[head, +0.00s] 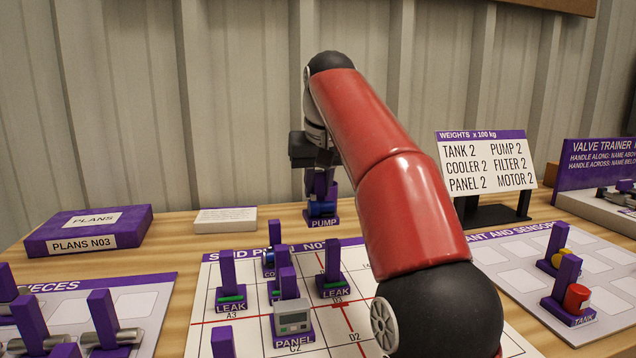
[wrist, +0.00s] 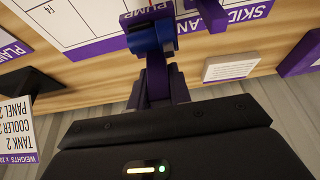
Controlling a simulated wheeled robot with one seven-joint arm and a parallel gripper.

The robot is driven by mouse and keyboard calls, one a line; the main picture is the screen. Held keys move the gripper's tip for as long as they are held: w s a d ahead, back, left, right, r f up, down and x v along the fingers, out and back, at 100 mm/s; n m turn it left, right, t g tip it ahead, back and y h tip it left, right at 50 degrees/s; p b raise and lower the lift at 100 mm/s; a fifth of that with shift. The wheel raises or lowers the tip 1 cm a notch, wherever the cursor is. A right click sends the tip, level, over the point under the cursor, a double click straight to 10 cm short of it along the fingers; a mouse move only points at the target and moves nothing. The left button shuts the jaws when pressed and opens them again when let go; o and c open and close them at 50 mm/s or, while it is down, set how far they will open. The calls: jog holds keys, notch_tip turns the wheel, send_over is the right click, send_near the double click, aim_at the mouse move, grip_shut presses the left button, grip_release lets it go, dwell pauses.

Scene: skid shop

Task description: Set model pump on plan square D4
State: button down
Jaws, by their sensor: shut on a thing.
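The model pump (head: 322,209), a blue body on a purple base labelled PUMP, is held upright in my gripper (head: 321,182), just beyond the far edge of the skid plan (head: 240,272). It also shows in the wrist view as a blue cylinder (wrist: 150,38) between the dark fingers (wrist: 160,85). Whether its base touches the wood is unclear. The plan is a white sheet with a grid and red lines. Labels such as C2, D2 and D3 can be read; I cannot make out a D4 label, and my arm covers part of the sheet.
On the plan stand a PANEL model (head: 291,318), two LEAK pieces (head: 231,297) (head: 333,284) and a partly hidden cooler-like piece (head: 268,262). A PLANS box (head: 90,230), white block (head: 226,219) and WEIGHTS sign (head: 487,165) stand behind. A TANK piece (head: 574,298) is at right.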

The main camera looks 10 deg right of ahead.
aim_at(318, 199)
jog(key=shift+f+b, duration=1.5)
jog(key=shift+f, duration=0.6)
jog(key=shift+f, duration=0.1)
jog(key=shift+f+b, duration=1.2)
jog(key=shift+f, duration=0.5)
jog(key=shift+f, duration=0.65)
jog(key=c, duration=1.2)
grip_release()
jog(key=shift+r+p, duration=0.65)
notch_tip(318, 199, up, 5)
jog(key=p, duration=0.5)
jog(key=shift+f, duration=0.15)
jog(key=shift+r+p, duration=0.4)
jog(key=shift+r, duration=0.65)
